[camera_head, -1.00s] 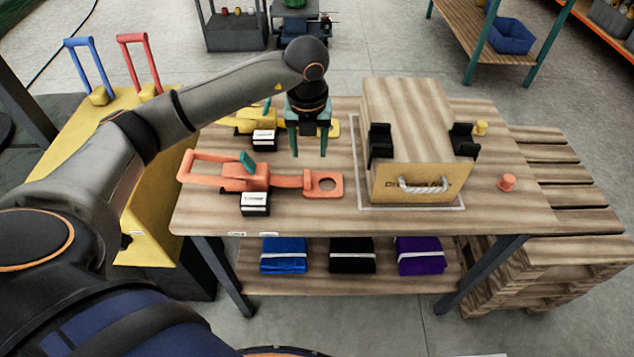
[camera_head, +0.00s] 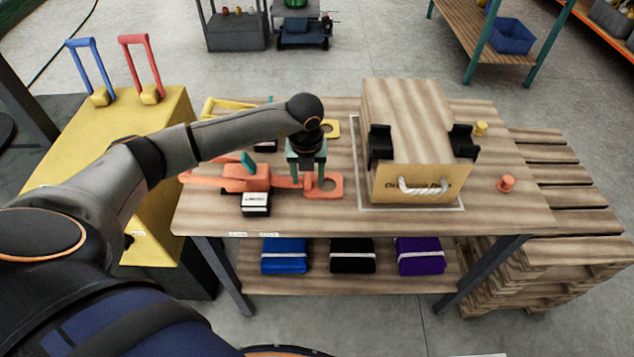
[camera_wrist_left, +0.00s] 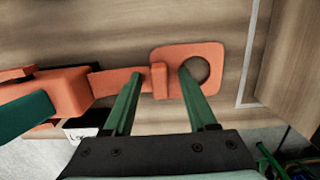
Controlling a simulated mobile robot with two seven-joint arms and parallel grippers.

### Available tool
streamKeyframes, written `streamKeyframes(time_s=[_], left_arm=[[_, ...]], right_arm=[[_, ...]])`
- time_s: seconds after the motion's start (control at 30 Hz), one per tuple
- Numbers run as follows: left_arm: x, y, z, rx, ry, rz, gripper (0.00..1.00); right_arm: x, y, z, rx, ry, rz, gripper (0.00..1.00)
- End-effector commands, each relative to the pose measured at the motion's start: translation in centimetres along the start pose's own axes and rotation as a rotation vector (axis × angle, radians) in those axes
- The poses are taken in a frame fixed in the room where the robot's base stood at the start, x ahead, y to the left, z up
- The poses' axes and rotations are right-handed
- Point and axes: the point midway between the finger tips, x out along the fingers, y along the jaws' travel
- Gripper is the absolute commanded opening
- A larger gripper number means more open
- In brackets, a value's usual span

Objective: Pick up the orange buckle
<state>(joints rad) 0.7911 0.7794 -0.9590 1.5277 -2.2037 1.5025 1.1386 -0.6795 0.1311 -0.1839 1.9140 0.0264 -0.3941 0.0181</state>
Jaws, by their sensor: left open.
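The orange buckle (camera_head: 325,186) lies flat on the wooden table (camera_head: 400,218), a plate with a round hole at its right end. A strap joins it on the left to an orange body (camera_head: 245,178) with a teal lever. My left gripper (camera_head: 306,183) is open, pointing down over the buckle. In the left wrist view, its green fingers (camera_wrist_left: 158,75) stand on either side of the buckle's raised bar (camera_wrist_left: 159,80); the right fingertip overlaps the buckle plate (camera_wrist_left: 185,55) near the hole. I cannot tell whether they touch it. My right gripper is not in view.
A wooden box (camera_head: 412,120) with a rope handle stands to the right inside a white outline. An orange knob (camera_head: 507,184) and a yellow knob (camera_head: 480,129) are farther right. A yellow buckle (camera_head: 331,128) lies behind. The table front is clear.

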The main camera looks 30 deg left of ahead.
Motion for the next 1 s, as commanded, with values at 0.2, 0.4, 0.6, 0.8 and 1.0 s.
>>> streamKeyframes(time_s=[0.2, 0.4, 0.6, 0.8, 1.0], left_arm=[[-0.04, 0.0, 0.0, 0.0, 0.0, 0.0, 0.38], [-0.06, 0.0, 0.01, 0.0, 0.0, 0.0, 0.16], [-0.06, 0.01, 0.02, 0.0, 0.0, 0.0, 0.0], [-0.07, 0.02, 0.03, -0.001, 0.0, 0.0, 0.0], [-0.12, -0.01, 0.06, -0.001, -0.001, -0.001, 0.0]], right_arm=[[0.01, 0.0, -0.02, 0.0, 0.0, 0.0, 0.5], [0.01, 0.0, -0.03, 0.0, 0.001, 0.0, 0.5], [0.01, 0.0, -0.03, 0.0, 0.001, 0.0, 0.5], [0.01, 0.0, -0.04, 0.0, 0.001, 0.0, 0.5], [0.01, -0.01, -0.05, 0.0, 0.001, 0.0, 0.5]])
